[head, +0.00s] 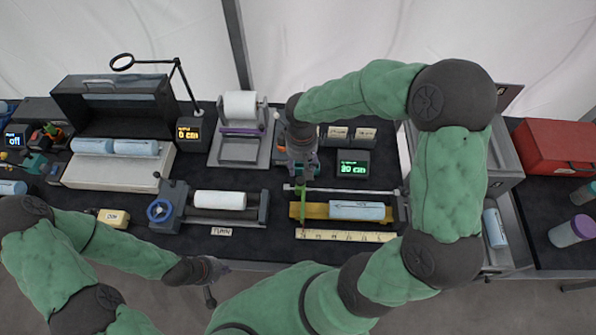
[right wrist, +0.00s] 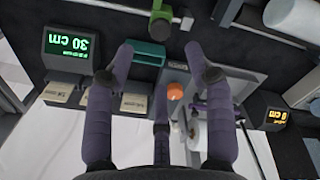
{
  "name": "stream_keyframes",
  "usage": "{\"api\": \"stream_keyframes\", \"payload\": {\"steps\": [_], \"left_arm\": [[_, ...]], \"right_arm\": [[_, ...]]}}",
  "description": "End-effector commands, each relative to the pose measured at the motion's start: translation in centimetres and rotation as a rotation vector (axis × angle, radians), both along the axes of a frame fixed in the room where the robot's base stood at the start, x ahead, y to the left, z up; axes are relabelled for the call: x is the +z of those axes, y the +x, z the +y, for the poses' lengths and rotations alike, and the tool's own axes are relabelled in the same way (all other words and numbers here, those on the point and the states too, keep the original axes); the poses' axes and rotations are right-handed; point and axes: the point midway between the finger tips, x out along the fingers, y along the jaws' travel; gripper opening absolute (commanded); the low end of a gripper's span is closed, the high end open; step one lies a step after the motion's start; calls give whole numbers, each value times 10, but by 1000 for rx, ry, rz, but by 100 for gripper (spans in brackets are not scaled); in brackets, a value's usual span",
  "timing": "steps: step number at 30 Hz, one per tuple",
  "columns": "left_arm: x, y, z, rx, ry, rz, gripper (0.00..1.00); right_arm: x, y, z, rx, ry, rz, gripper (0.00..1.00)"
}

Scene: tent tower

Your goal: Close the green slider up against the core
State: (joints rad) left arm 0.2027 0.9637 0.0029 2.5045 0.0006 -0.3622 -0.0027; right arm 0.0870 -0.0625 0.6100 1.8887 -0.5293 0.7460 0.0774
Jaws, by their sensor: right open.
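The green slider (head: 302,206) sits at the left part of the measuring rail, and its top also shows in the right wrist view (right wrist: 160,22). The pale blue core (head: 357,211) lies on the yellow cradle (head: 316,212) to its right, with a gap between them. My right gripper (head: 302,172) is open and empty, just behind the slider in the head view. In the right wrist view the slider lies beyond and between its spread fingertips (right wrist: 160,52). My left gripper (head: 212,272) hangs at the table's front edge, clear of the rail; its finger opening is unclear.
A ruler strip (head: 346,236) lies in front of the rail. A green-lit display (head: 353,169) stands behind it, reading 30 cm in the right wrist view (right wrist: 72,45). A white roll stand (head: 240,145) and a clamp with a white roll (head: 220,200) stand to the left.

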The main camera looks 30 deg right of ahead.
Motion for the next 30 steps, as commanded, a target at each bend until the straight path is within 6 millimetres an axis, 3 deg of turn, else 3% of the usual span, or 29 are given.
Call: {"api": "stream_keyframes", "payload": {"steps": [9, 15, 28, 29, 30], "left_arm": [[-6, 1, 0, 1, 0, -2, 0], [-8, 1, 0, 1, 0, -2, 0], [-9, 1, 0, 1, 0, -2, 0], [-9, 1, 0, 1, 0, -2, 0], [-9, 1, 0, 1, 0, -2, 0]], "right_arm": [[-58, -1, 0, -1, 1, 5, 54], [-82, -1, 0, 0, 1, 2, 54], [-91, 0, 0, -1, 1, -1, 54], [-91, 0, 0, -1, 1, 0, 51], [-91, 0, 0, -1, 1, 0, 40]]}}
